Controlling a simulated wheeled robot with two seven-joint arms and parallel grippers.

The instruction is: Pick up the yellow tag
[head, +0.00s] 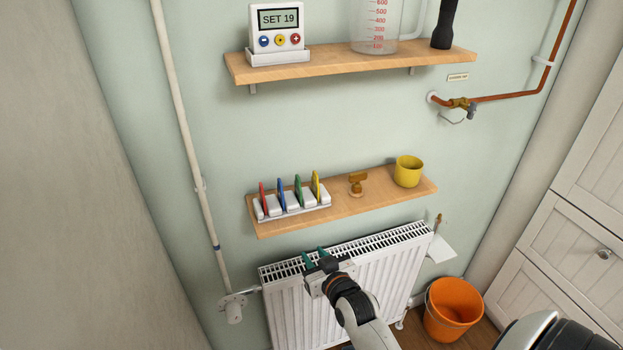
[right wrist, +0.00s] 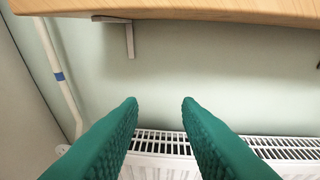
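The yellow tag (head: 316,185) stands upright in the rightmost slot of a white rack (head: 292,207) on the lower wooden shelf (head: 340,205). Red (head: 263,196), blue (head: 281,193) and green (head: 298,190) tags stand in the slots to its left. My right gripper (head: 314,254) is below the shelf, in front of the radiator's top, apart from the tag. In the right wrist view its two green fingers (right wrist: 160,105) are spread with nothing between them. The tag is not in the right wrist view. My left gripper is not in view.
The shelf's underside and a bracket (right wrist: 130,38) lie above the right fingers. A brass valve piece (head: 357,185) and a yellow cup (head: 408,171) stand right of the rack. The radiator (head: 385,280) is below; an orange bucket (head: 453,309) is on the floor.

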